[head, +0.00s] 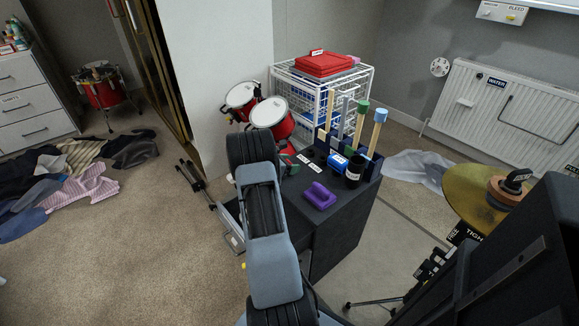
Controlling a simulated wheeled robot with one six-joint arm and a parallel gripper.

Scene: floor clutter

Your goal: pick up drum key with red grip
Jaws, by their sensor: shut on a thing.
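I cannot make out a drum key with a red grip in the head view. My own arm rises through the middle of the picture and covers the left part of the dark bench top (335,213). My gripper is hidden behind the arm, so its jaws and anything in them do not show. A small red and green patch (288,158) shows just right of the arm's upper end. It is too small to identify.
The bench holds a purple object (319,196), a blue box (338,162), a black cup (355,172) and upright mallets (377,133). Red drums (272,115) and a white wire rack (350,82) stand behind. A cymbal (470,195) is at right. Clothes (75,180) litter the left floor.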

